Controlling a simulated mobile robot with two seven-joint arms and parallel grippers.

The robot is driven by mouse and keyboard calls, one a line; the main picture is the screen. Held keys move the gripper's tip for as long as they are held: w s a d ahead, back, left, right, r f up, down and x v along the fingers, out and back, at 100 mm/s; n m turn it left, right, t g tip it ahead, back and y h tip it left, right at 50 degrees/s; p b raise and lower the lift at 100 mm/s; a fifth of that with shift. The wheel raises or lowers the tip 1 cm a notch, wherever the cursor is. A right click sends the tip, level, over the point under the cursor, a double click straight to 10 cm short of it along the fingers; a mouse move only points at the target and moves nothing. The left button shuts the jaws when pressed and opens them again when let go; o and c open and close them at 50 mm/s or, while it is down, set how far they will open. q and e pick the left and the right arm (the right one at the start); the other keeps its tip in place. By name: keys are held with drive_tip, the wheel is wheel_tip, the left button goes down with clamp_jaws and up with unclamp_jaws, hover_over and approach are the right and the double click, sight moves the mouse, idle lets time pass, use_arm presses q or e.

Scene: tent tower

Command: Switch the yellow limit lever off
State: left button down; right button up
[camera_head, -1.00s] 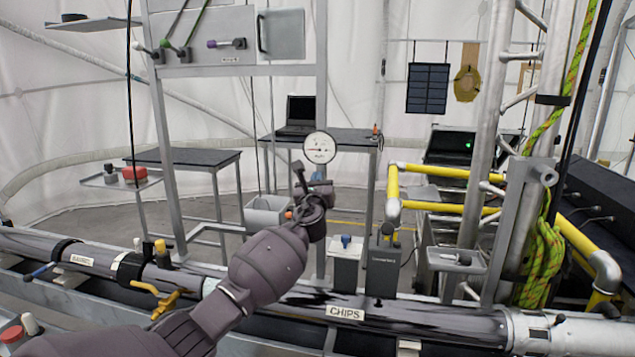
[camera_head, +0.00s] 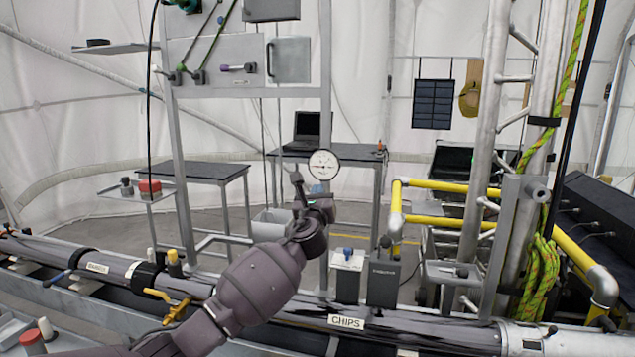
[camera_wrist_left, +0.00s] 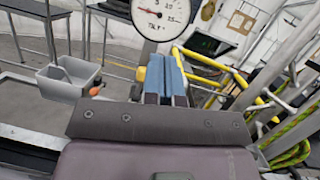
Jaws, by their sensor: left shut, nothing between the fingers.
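A yellow lever (camera_head: 175,308) is on the dark pipe at the lower left in the head view. I cannot tell from any readable label whether it is the limit lever. A small yellow piece (camera_wrist_left: 141,75) shows just left of my fingers in the left wrist view; its lower part is hidden. My left gripper (camera_head: 318,188) has blue fingers, shut and empty, and they also show in the left wrist view (camera_wrist_left: 165,72). It is just below a round white dial gauge (camera_head: 324,166) in the head view, well right of the yellow lever. My right gripper is not in view.
The pipe labelled CHIPS (camera_head: 345,322) runs across the front. A panel with green and purple levers (camera_head: 238,68) hangs at the upper left. Yellow railing (camera_head: 440,185) and a metal tower (camera_head: 485,130) stand at right. A grey bin (camera_wrist_left: 70,78) is left of the gripper.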

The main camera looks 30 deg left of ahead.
use_arm(q)
drive_tip(key=s+r, duration=0.1)
drive_tip(key=s+d+r, duration=0.1)
drive_tip(key=s+r, duration=0.1)
drive_tip(key=shift+d+r, duration=0.2)
drive_tip(key=shift+r, duration=0.05)
drive_tip(key=shift+s, duration=0.1)
idle(0.4)
